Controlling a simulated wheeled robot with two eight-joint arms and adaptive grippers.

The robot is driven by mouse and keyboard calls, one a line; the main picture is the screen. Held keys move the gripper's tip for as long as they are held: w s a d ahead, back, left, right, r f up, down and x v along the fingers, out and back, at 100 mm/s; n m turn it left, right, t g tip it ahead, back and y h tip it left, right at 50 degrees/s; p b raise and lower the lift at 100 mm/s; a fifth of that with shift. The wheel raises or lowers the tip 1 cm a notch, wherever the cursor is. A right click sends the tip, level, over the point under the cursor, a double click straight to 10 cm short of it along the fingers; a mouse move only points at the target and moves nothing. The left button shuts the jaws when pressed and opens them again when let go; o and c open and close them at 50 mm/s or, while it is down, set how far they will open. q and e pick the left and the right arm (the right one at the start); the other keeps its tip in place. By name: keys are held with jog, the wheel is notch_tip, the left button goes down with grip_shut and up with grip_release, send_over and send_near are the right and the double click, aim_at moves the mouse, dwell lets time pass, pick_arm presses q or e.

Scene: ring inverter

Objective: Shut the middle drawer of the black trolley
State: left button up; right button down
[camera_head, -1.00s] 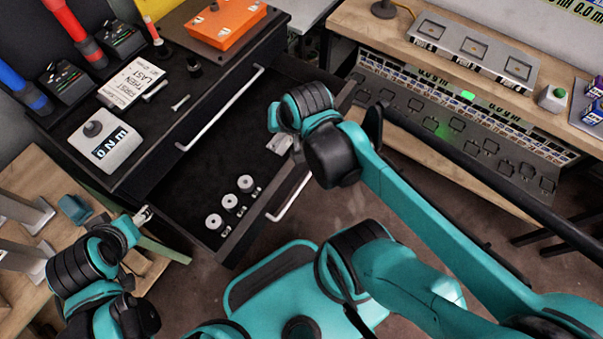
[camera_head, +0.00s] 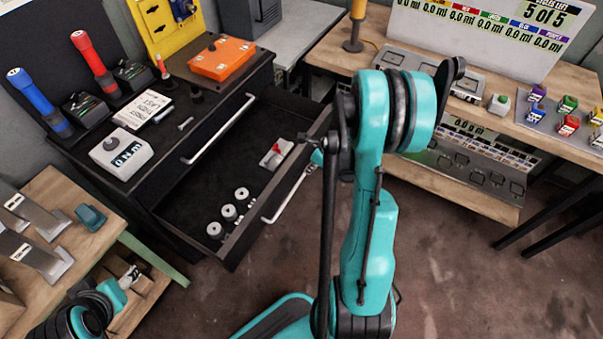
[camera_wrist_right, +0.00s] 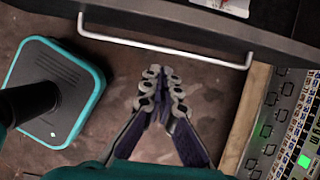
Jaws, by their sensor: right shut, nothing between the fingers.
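The black trolley (camera_head: 160,165) stands left of centre in the head view. Its middle drawer (camera_head: 185,199) is pulled out, with a pale bar handle (camera_head: 290,196) on its front. The handle also shows across the top of the right wrist view (camera_wrist_right: 165,43). My right gripper (camera_wrist_right: 161,88) is shut and empty, outside the drawer over the floor, with a gap between its tips and the handle in that picture. In the head view, my right arm mostly hides it. My left gripper (camera_head: 131,276) is at lower left beside the wooden bench, its jaws too small to read.
The drawer holds several pale rings (camera_head: 229,212) and a small white part with red (camera_head: 275,153). The closed upper drawer's handle (camera_head: 219,128) is above. A wooden bench (camera_head: 480,199) stands right and a teal-edged base (camera_wrist_right: 58,92) is on the left in the wrist view.

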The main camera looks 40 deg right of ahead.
jog(key=b+x, duration=0.1)
jog(key=x, duration=0.2)
jog(key=w+b+x, duration=0.1)
jog(key=b+x, duration=0.1)
jog(key=x, duration=0.1)
jog(key=w+r+b+x, duration=0.1)
jog(key=x, duration=0.3)
jog(key=shift+a+f+b, duration=0.1)
jog(key=shift+a+b, duration=0.2)
jog(key=shift+a, duration=0.1)
pick_arm(q)
jog(key=shift+f, duration=2.7)
pick_arm(e)
jog(key=shift+w+a, duration=0.25)
jog(key=shift+w, duration=0.45)
jog(key=shift+r, duration=0.2)
